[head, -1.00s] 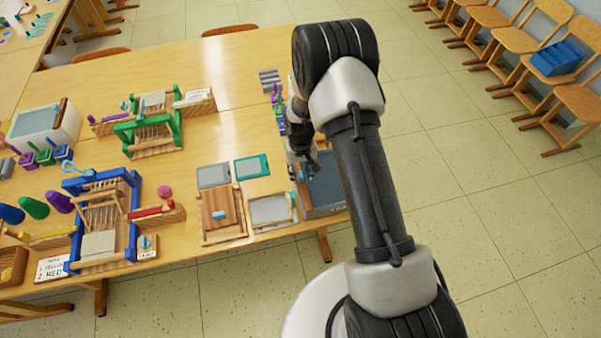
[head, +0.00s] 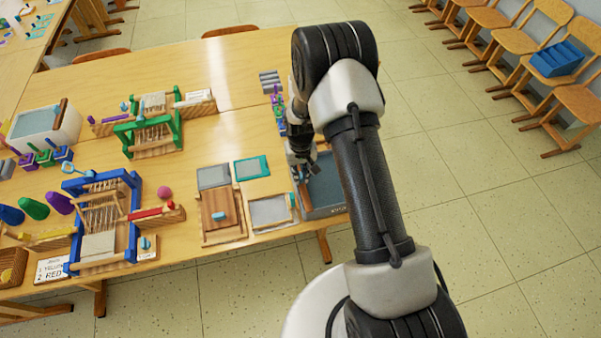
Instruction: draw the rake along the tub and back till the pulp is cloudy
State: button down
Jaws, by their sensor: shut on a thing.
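The tub (head: 325,211), a grey-blue tray-like vessel, stands at the right front corner of the table, partly covered by my arm. Grey-blue pulp (head: 325,187) shows inside it; I cannot tell how cloudy it is. My gripper (head: 302,160) points down over the left back part of the tub. It is shut on the rake (head: 304,179), of which only a small, unclear part shows below the jaws. The rest of the rake is hidden by the gripper or too small to make out.
Left of the tub lie a framed screen (head: 270,211), a wooden press board (head: 221,212), a grey sheet (head: 213,177) and a teal-edged frame (head: 252,167). A blue loom (head: 133,215) and a green loom (head: 150,137) stand further left. The table's back middle is clear.

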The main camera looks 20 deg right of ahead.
dwell(0.3)
jog(key=d+b, duration=0.3)
jog(key=d, duration=1.9)
jog(key=shift+d+b, duration=0.35)
jog(key=shift+b, duration=0.05)
jog(key=c, duration=1.8)
grip_release()
jog(key=shift+d, duration=0.2)
jog(key=shift+o, duration=0.8)
jog(key=shift+a, duration=0.1)
notch_tip(320, 180, up, 12)
